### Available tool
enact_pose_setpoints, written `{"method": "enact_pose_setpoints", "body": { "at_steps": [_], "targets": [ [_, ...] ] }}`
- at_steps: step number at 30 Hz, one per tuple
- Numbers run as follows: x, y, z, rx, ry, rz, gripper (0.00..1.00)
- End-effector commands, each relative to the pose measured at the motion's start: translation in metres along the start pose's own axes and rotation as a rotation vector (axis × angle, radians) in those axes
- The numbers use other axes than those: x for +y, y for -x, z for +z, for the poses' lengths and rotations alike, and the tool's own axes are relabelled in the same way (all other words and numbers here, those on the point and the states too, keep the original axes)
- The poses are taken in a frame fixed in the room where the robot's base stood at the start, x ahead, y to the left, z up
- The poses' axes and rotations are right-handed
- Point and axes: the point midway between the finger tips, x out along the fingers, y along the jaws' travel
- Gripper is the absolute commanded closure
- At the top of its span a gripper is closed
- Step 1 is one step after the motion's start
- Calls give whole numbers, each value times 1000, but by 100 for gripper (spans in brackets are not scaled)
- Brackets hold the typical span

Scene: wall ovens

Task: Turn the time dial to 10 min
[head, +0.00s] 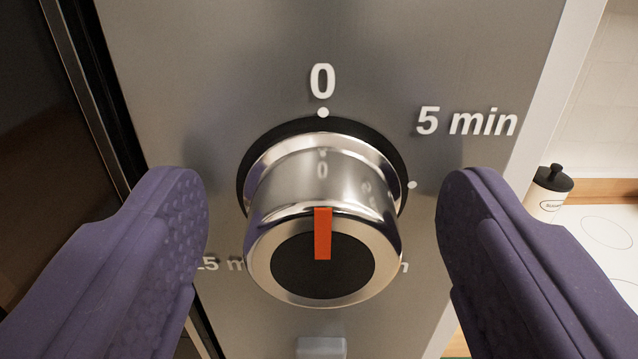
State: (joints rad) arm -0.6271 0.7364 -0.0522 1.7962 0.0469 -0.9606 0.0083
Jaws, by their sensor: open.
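The time dial (323,225) is a chrome knob with a dark face in the middle of the head view. Its orange pointer mark (323,234) points straight up, in line with the 0 mark (322,82). The 5 min mark (466,122) is at the upper right with a white dot beside the dial. Lower labels are mostly hidden by the dial; a partial "5 m" shows at lower left. My gripper (322,205) is open, with one purple finger on each side of the dial, clear gaps between them, not visibly touching it.
The dial sits on a grey metal panel (225,60). A dark oven door (50,120) is at the left. At the right, beyond the panel's edge, are a white bottle with a black cap (548,195) and a white hob (608,235). A pale button (321,347) shows below the dial.

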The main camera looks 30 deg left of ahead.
Motion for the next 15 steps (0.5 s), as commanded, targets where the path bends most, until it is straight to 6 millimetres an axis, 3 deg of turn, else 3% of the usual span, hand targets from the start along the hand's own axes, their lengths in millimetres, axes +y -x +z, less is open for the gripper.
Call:
{"method": "enact_pose_setpoints", "body": {
  "at_steps": [5,12,15],
  "targets": [
    [0,0,0,0,0,0,29],
    [0,0,0,0,0,0,81],
    [0,0,0,0,-2,0,81]
  ]
}}
